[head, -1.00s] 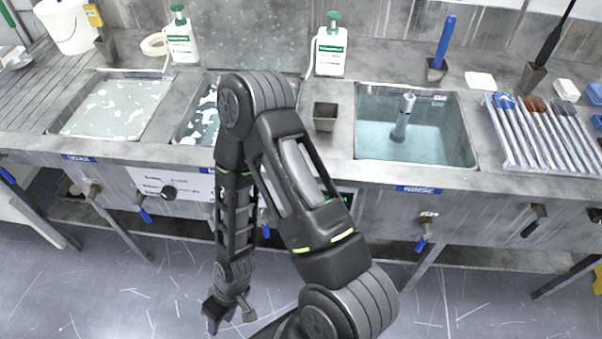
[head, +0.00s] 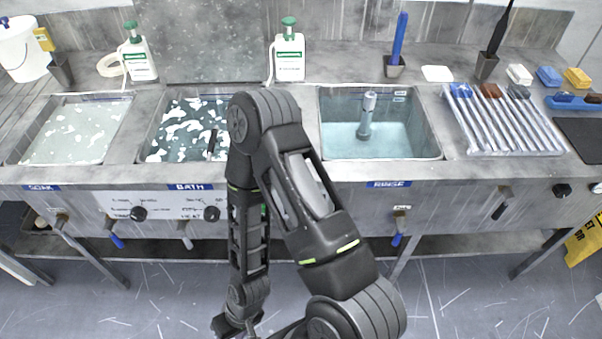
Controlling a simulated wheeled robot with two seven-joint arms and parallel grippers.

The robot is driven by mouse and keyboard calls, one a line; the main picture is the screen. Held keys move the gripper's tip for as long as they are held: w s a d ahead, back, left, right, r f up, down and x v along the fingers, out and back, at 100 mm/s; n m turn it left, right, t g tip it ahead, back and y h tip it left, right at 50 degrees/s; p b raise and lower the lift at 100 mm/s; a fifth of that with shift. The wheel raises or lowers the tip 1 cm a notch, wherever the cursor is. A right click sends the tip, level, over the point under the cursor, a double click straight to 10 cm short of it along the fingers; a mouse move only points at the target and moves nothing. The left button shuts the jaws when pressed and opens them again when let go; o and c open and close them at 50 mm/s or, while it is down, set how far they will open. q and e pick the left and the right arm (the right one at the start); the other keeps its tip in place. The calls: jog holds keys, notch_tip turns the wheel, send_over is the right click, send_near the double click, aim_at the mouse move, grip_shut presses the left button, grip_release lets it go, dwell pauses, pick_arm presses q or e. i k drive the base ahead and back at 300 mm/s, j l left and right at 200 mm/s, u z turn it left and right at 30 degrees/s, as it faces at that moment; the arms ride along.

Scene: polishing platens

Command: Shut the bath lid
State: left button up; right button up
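The bath (head: 180,128) is the middle-left basin, with white foam patches on dark water. Its lid (head: 212,45) is a mottled grey panel standing raised at the bath's back edge, so the bath is open. My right arm rises from the bottom and folds down at its elbow, hiding the bath's right edge. My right gripper (head: 236,328) hangs low in front of the counter, away from the lid, and is cut off by the bottom edge. Its fingers cannot be made out. My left gripper is out of view.
The soak basin (head: 20,152) is left of the bath and the rinse basin (head: 436,150) right of it. White bottles (head: 139,62) (head: 289,62) stand near the raised lid. A ribbed rack (head: 505,130) lies at right. Knobs (head: 212,213) and valve handles line the counter front.

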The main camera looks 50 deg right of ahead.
aim_at(189, 43)
jog(key=k+j+z, duration=0.15)
jog(key=z, duration=0.25)
jog(key=k+j+z, duration=0.15)
jog(key=j+z, duration=0.15)
jog(key=z, duration=0.15)
jog(key=k+j+z, duration=0.15)
jog(key=z, duration=0.25)
jog(key=k+j+z, duration=0.15)
jog(key=k, duration=0.4)
jog(key=k+j+z, duration=0.1)
jog(key=k, duration=0.4)
jog(key=i+j+z, duration=0.1)
jog(key=z, duration=0.85)
jog(key=j+z, duration=0.4)
jog(key=j, duration=0.55)
jog(key=j+z, duration=0.35)
jog(key=j, duration=1)
